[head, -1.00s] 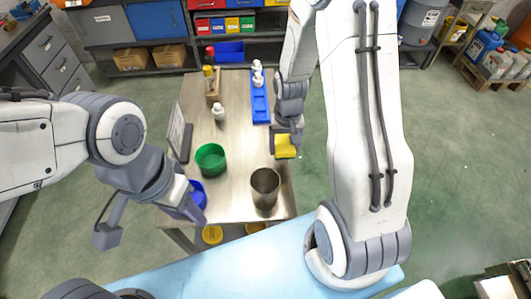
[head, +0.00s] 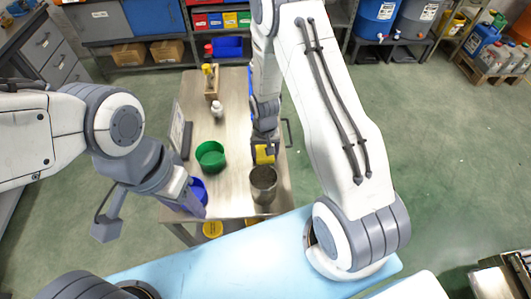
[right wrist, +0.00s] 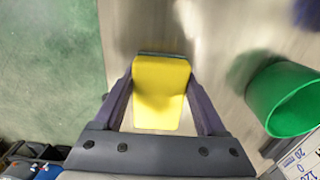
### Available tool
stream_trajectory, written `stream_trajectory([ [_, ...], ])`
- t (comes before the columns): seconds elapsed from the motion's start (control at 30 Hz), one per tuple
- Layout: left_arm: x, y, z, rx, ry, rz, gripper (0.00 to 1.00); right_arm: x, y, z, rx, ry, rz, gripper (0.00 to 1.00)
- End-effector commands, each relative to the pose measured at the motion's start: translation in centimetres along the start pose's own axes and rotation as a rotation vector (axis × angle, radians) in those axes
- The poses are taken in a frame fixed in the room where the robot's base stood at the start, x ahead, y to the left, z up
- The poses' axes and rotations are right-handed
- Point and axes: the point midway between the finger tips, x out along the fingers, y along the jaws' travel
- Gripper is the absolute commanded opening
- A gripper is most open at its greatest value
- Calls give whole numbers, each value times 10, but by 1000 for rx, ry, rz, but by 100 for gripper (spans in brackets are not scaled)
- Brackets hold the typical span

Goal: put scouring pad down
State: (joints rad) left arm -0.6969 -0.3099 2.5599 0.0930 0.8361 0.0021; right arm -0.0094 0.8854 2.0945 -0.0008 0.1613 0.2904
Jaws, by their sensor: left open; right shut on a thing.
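The scouring pad (head: 265,154), yellow with a dark layer, is held in my right gripper (head: 265,146) over the right part of the steel table. In the right wrist view the pad (right wrist: 162,92) sits between the two fingers of my right gripper (right wrist: 162,98), which are shut on it. The gap between pad and table is hard to judge. My left gripper (head: 188,198) is open at the table's front left, beside a blue container (head: 198,190) that it partly hides.
A white bottle (head: 217,109) stands further back. Mid-table is clear.

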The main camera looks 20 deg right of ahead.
Motion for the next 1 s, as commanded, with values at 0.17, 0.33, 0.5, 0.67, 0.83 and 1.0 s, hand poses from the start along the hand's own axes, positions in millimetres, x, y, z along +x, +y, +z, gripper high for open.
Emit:
stream_trajectory([
  [0.17,3,0,0,0,0,0,50,3,0,0,0,0,0,85],
  [0.33,2,0,0,0,0,0,50,3,0,0,0,0,0,100],
  [0.5,0,0,0,0,0,0,50,0,0,0,0,0,0,100],
  [0.67,4,0,0,0,0,0,50,-12,-1,-2,0,5,-1,100],
  [0.83,12,-1,1,1,0,0,50,-42,-1,-2,-1,7,-2,100],
  [1.0,18,-1,1,1,0,0,50,-76,0,-1,0,7,-2,100],
])
